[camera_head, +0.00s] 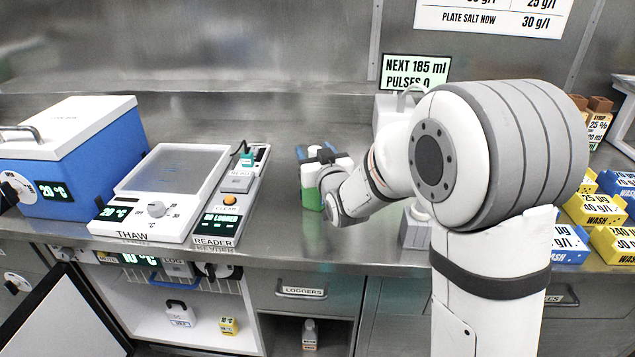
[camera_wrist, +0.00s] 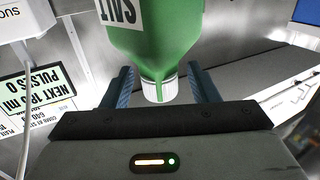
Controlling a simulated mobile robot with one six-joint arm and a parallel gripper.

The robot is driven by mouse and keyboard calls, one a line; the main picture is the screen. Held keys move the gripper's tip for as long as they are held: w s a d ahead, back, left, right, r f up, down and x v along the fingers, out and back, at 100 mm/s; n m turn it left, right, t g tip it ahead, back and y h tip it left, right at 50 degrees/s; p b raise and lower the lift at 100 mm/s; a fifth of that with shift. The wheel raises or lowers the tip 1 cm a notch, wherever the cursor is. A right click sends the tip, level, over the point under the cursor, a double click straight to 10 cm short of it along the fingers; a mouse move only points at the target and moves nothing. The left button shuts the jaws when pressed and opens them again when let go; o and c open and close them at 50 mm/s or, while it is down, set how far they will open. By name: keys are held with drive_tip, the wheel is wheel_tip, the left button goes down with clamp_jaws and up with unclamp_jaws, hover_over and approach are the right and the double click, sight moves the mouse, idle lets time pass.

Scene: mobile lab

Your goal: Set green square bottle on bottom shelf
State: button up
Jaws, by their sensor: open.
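The green square bottle (camera_head: 311,197) stands on the steel counter right of the reader, partly hidden by my gripper (camera_head: 318,154). In the wrist view the green bottle (camera_wrist: 155,45) shows a white cap and part of a white label. My gripper (camera_wrist: 160,88) is open, with one blue finger on each side of the capped end and visible gaps to the cap. Below the counter, an open white shelf compartment (camera_head: 205,338) is at left, and a darker open shelf (camera_head: 335,340) lies under the loggers drawer.
The thaw plate (camera_head: 165,205), reader (camera_head: 225,205) and blue box (camera_head: 80,165) stand left on the counter. A white bottle (camera_head: 309,335) stands in the darker shelf. The white compartment holds a white container (camera_head: 180,313) and a yellow box (camera_head: 229,326). Yellow and blue boxes (camera_head: 595,208) crowd the right.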

drive_tip(key=shift+c, duration=0.2)
clamp_jaws()
idle(0.4)
